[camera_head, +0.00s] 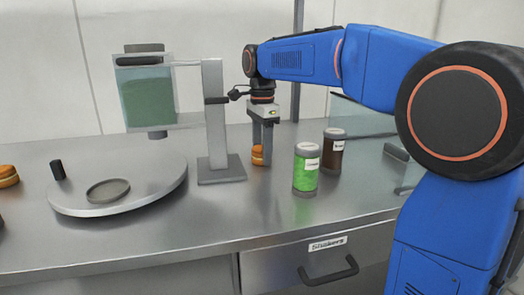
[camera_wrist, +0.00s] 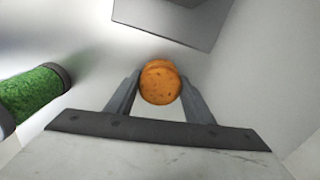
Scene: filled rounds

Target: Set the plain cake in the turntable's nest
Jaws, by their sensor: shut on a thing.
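The plain cake (camera_head: 258,155) is a small round golden-brown cake at the counter, right of the dispenser's post. In the wrist view the cake (camera_wrist: 160,82) sits between the two fingers. My gripper (camera_head: 262,150) points down and is shut on it; the gripper also shows in the wrist view (camera_wrist: 160,88). I cannot tell whether the cake touches the counter. The turntable (camera_head: 130,198) is a round grey disc at the left. Its nest (camera_head: 108,190) is a shallow round recess near the front and looks empty.
A dispenser with a green-filled tank (camera_head: 148,100) overhangs the turntable's back; its post (camera_head: 216,120) stands between turntable and gripper. A green shaker (camera_head: 306,168) and a brown shaker (camera_head: 333,150) stand right of the gripper. Another cake (camera_head: 8,176) lies at the far left.

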